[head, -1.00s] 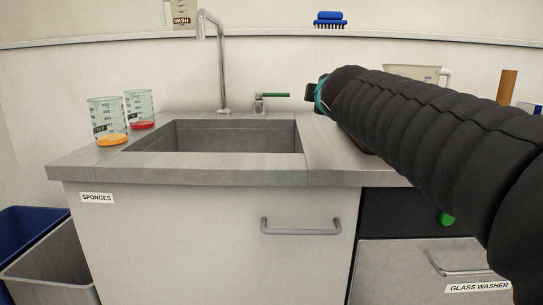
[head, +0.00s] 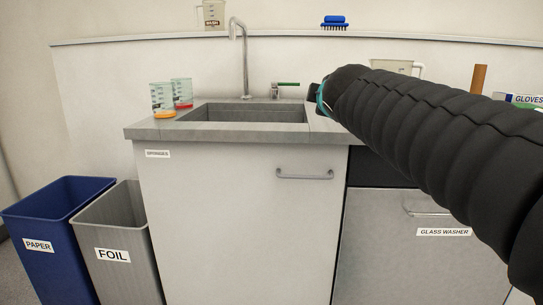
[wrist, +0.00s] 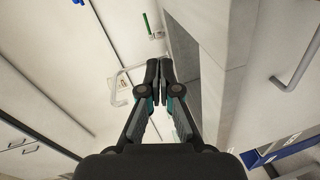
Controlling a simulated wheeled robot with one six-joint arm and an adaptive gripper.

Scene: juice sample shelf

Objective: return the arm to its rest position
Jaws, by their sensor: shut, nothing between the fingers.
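My arm, in a black ribbed sleeve, reaches in from the right of the head view. In that view the fingers are mostly hidden behind the arm's dark end. In the wrist view my gripper (wrist: 159,72) has its two fingertips together, with nothing between them. It is in the air in front of the sink counter, whose grey edge also shows in the wrist view (wrist: 205,75).
Two beakers, one with orange liquid (head: 163,101) and one with red (head: 182,94), stand left of the sink (head: 245,114). A blue PAPER bin (head: 50,270) and a grey FOIL bin (head: 118,275) stand on the floor at left. The glass washer (head: 400,260) is at right.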

